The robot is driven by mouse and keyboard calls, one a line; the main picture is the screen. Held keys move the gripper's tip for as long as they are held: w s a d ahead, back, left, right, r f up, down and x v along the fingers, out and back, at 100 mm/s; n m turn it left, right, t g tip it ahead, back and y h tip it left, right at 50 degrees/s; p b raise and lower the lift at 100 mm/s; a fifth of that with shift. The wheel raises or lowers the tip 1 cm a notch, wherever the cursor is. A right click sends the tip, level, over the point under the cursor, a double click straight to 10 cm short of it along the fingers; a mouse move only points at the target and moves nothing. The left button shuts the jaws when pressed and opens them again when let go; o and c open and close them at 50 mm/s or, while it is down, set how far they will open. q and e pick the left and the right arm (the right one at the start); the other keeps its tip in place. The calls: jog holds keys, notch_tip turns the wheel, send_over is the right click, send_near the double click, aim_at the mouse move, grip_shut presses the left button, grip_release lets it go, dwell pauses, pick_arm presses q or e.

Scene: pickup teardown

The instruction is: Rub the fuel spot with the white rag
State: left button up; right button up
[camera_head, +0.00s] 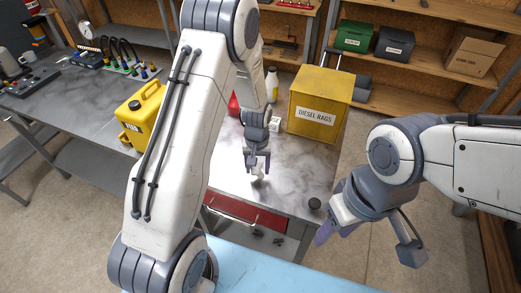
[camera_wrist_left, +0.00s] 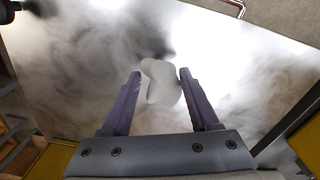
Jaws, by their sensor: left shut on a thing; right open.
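The white rag (camera_wrist_left: 162,88) is a small crumpled piece between the two purple fingers of my left gripper (camera_wrist_left: 159,75) in the left wrist view. In the head view my left gripper (camera_head: 258,165) points down at the grey bench top, with the rag (camera_head: 258,172) at its tips, low over or touching the surface; I cannot tell which. A dark smudge (camera_wrist_left: 158,50) lies just beyond the rag in the wrist view. I cannot tell it surely as the fuel spot from the bench's cloudy pattern. My right gripper (camera_head: 324,233) is empty, off the bench's front right corner.
A yellow box labelled diesel rags (camera_head: 318,105) stands at the back right of the bench (camera_head: 290,185). A red drawer (camera_head: 245,215) is below the front edge.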

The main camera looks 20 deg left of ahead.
pick_arm(q)
jog(key=shift+r+p, duration=1.95)
jog(key=shift+r, duration=0.75)
